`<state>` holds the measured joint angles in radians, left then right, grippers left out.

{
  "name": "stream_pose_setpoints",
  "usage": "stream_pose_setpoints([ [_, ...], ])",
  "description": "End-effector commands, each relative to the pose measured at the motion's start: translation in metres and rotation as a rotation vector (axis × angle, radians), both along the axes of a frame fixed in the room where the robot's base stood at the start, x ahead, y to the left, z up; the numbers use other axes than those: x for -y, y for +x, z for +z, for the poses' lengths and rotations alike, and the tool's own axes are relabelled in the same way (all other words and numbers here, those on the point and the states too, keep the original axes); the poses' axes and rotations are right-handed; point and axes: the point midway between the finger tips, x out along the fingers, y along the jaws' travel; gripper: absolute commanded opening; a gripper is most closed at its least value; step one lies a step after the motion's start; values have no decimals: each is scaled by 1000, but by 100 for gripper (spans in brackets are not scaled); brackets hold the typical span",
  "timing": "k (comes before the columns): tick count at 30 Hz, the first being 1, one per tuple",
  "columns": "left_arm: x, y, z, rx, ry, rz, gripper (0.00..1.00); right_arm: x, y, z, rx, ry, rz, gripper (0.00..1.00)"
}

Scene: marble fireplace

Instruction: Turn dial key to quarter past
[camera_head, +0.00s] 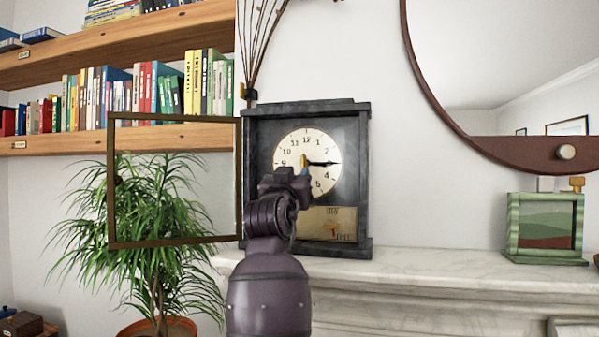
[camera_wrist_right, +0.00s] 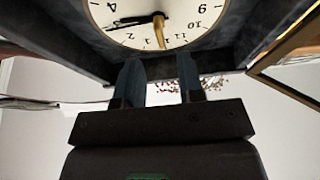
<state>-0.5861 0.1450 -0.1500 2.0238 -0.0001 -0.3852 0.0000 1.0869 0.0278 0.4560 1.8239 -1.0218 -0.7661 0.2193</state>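The black clock (camera_head: 361,190) stands upright on the mantel, its round cream dial (camera_head: 322,148) facing me. A black hand (camera_head: 325,163) points right to the 3. A slim brass piece (camera_head: 304,160), perhaps the key or another hand, stands at the dial's centre. In the right wrist view, which is upside down, the brass piece (camera_wrist_right: 159,32) shows beyond the gap between my fingers, toward the 12. My right gripper (camera_wrist_right: 159,62) is open with its two blue fingers apart and nothing between them. In the head view the right gripper (camera_head: 303,176) covers the dial's lower left. My left gripper is out of view.
A brown-framed glass door (camera_head: 110,185) hangs open left of the clock, close to my right arm. A leafy plant (camera_head: 150,215) stands behind it. Bookshelves (camera_head: 150,138) are at left. Bare marble mantel (camera_head: 430,270) runs right to a green framed box (camera_head: 513,225).

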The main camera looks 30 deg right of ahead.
Motion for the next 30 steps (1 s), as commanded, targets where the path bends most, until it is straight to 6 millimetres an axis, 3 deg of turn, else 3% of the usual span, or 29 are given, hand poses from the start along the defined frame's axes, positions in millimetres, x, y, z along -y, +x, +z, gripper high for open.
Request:
stream_pose_setpoints([
  [9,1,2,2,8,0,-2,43,-25,-21,-14,-1,1,0,35],
  [30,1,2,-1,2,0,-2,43,-29,-22,-11,0,-25,7,35],
])
